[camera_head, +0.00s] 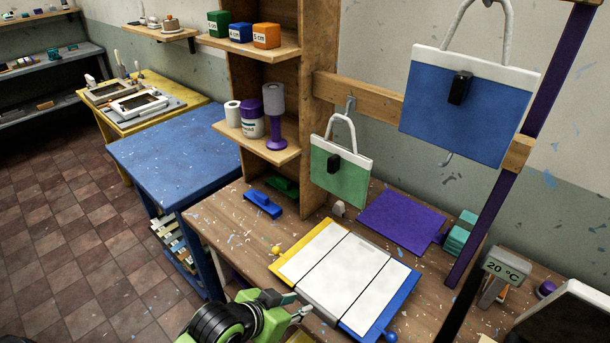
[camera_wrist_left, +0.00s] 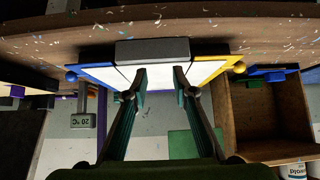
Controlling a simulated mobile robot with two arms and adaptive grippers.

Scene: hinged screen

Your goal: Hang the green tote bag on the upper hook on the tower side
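The green tote bag (camera_head: 340,182) has a white top band, a white handle and a black clip. It hangs by its handle from a grey hook (camera_head: 350,104) on the wooden rail, just right of the wooden shelf tower (camera_head: 318,100). My left gripper (camera_head: 297,305) is low in the head view, in front of the white panels and well apart from the bag. In the left wrist view its two fingers (camera_wrist_left: 159,78) are spread with nothing seen held between them. A green patch (camera_wrist_left: 182,146) beyond them may be the bag. My right gripper is not in view.
A larger blue bag (camera_head: 462,112) hangs at the upper right, with a hook tip (camera_head: 447,160) below it. White hinged panels (camera_head: 340,262) with yellow and blue edges lie on the workbench. A purple sheet (camera_head: 402,221) lies behind them. A purple post (camera_head: 493,222) stands right.

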